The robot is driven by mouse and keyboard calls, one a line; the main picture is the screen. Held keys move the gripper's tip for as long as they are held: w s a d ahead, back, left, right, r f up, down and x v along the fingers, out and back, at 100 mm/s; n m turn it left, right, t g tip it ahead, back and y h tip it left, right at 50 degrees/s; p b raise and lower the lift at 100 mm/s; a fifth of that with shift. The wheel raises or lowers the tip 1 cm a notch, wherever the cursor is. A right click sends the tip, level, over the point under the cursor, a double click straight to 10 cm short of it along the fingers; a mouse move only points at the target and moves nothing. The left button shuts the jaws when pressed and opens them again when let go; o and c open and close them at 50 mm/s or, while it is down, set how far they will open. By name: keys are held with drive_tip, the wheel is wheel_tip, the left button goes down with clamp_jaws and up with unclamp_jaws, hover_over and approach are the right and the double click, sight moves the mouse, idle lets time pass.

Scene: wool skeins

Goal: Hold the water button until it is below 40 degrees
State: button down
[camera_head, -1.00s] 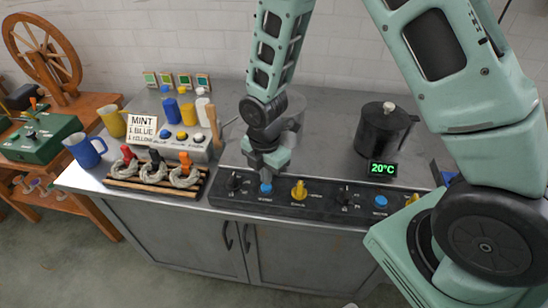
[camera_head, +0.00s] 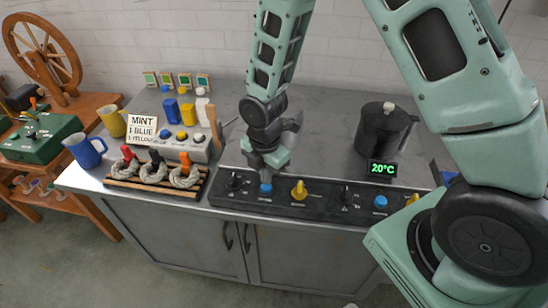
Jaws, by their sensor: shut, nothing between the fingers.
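My gripper (camera_head: 266,178) is shut and empty. It points down at the left blue button (camera_head: 266,188) on the dark control panel (camera_head: 320,211) along the counter's front edge. Its tips are at or just above that button; I cannot tell whether they press it. A second blue button (camera_head: 380,201) is further right on the panel and clear of the gripper. A black display (camera_head: 382,169) reads 20°C in green. It stands in front of a dark lidded pot (camera_head: 382,132).
Yellow knobs (camera_head: 299,190) and black dials sit on the panel. A rack of skeins (camera_head: 152,172), a button box (camera_head: 181,146), a MINT card (camera_head: 142,128) and coloured bottles stand left. Bare counter lies between gripper and pot.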

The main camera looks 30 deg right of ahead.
drive_tip(key=shift+f+b, duration=0.8)
drive_tip(key=shift+f, duration=0.35)
drive_tip(key=shift+r, duration=0.1)
wheel_tip(320, 180, up, 7)
drive_tip(key=p, duration=0.6)
idle(0.4)
drive_tip(key=s+a+r+m, duration=0.3)
drive_tip(key=s+r+m, duration=0.4)
drive_tip(key=s+r, duration=0.2)
drive_tip(key=s+a+r+m+b, duration=0.1)
drive_tip(key=s+a+r+m, duration=0.2)
drive_tip(key=s+r+m, duration=0.5)
drive_tip(key=s+r, duration=0.1)
drive_tip(key=s, duration=0.2)
drive_tip(key=shift+a+r+y, duration=0.15)
drive_tip(key=shift+y, duration=0.15)
idle(1.3)
